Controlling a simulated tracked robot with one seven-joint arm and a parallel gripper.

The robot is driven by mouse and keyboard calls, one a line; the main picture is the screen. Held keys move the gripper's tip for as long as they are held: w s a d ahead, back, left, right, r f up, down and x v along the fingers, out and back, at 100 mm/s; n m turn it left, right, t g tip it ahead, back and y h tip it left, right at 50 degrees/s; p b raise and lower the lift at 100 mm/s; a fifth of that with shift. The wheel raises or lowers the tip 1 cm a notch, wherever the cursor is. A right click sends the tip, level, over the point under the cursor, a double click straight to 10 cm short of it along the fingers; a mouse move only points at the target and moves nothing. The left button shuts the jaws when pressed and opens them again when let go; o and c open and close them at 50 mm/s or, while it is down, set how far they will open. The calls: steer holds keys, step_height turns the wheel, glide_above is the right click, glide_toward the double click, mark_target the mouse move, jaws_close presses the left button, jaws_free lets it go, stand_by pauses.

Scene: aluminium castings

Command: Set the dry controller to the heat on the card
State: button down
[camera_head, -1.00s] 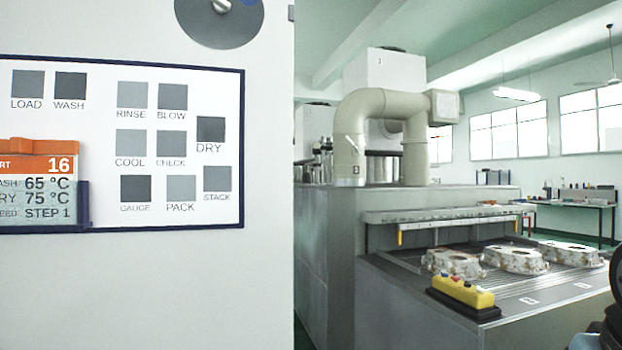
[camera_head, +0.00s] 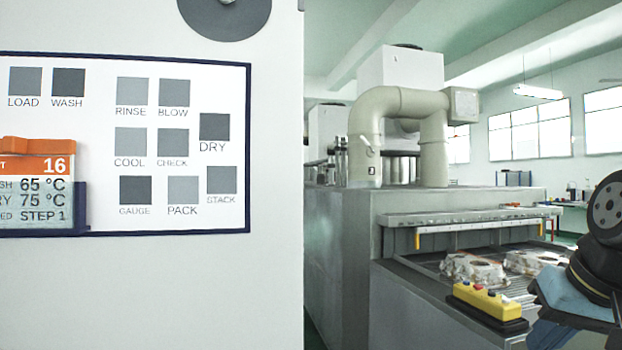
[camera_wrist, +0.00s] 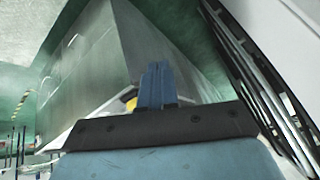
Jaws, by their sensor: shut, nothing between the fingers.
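The orange-topped card (camera_head: 40,190) sits in a dark blue holder at the left edge of the head view. It reads 16 at the top, then 65 °C, then a line ending in RY with 75 °C, then STEP 1; its left side is cut off. A grey square labelled DRY (camera_head: 214,127) is on the white panel (camera_head: 100,212) beside it. I cannot make out a dry controller. My gripper (camera_wrist: 155,75) shows in the wrist view with its blue fingers shut together and empty. In the head view only part of my arm shows at the right edge.
A large grey machine (camera_head: 335,240) stands right of the white wall. Metal castings (camera_head: 473,268) lie on its slatted bed. A yellow button box (camera_head: 487,301) sits at the bed's near edge, close to my arm. A narrow gap separates wall and machine.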

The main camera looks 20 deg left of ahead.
steer(key=w+a+r+n+g+y, duration=0.1)
steer(key=w+a+r+y, duration=0.5)
steer(key=w+a+r, duration=0.5)
steer(key=w+a+r+n+g+y, duration=0.1)
steer(key=w+a+r+n+y, duration=0.1)
steer(key=w+a+r+y, duration=0.4)
steer(key=w+a+r, duration=0.2)
steer(key=a, duration=0.3)
steer(key=w+a+r, duration=0.3)
steer(key=a, duration=0.3)
steer(key=shift+w+a, duration=0.15)
steer(key=shift+a+r, duration=0.1)
steer(key=s+a, duration=0.4)
steer(key=a, duration=0.3)
steer(key=shift+s, duration=0.3)
steer(key=shift+a, duration=0.1)
steer(key=shift+s+a, duration=0.15)
steer(key=shift+a, duration=0.05)
steer(key=shift+s+a, duration=0.15)
steer(key=shift+s, duration=0.05)
